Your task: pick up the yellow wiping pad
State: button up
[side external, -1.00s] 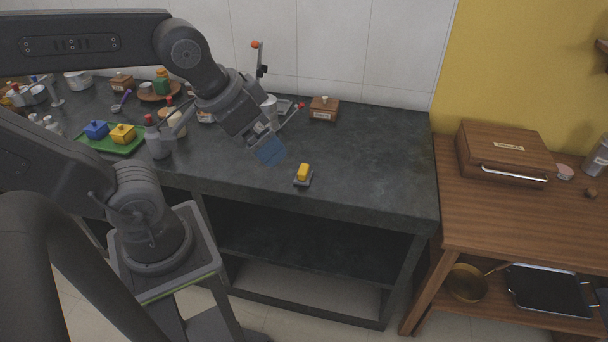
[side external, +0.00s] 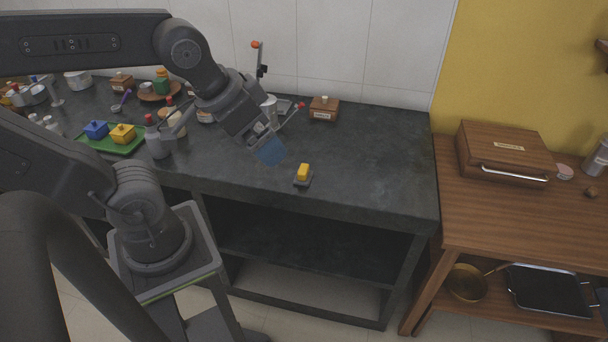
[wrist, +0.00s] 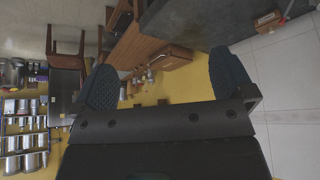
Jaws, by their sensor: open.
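A yellow block (side external: 303,172) sits on a small dark holder near the front edge of the dark counter. Another yellow block (side external: 122,133) with a small knob sits on a green tray (side external: 102,147) at the left, beside a blue one (side external: 96,129). I cannot tell for sure which yellow block is the wiping pad. My gripper (side external: 270,150) is above the counter, up and left of the front yellow block and apart from it. In the wrist view my gripper (wrist: 165,80) is open, with nothing between its fingers; neither yellow block shows there.
Red-capped steel canisters (side external: 155,140) stand between the green tray and my gripper. A wooden box (side external: 323,109) stands at the counter's back, near a stand with a red ball. The counter's right part (side external: 385,155) is clear. A wooden table (side external: 520,220) stands at the right.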

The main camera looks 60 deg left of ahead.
jog(key=c, duration=0.8)
jog(key=n+g+y, duration=0.2)
jog(key=n+y, duration=0.1)
jog(key=n, duration=0.6)
send_over(304, 168)
jog(key=s+d, duration=0.4)
notch_tip(304, 168, down, 15)
jog(key=x, duration=1.4)
jog(key=shift+s+a+f, duration=0.2)
jog(key=shift+a+f, duration=0.05)
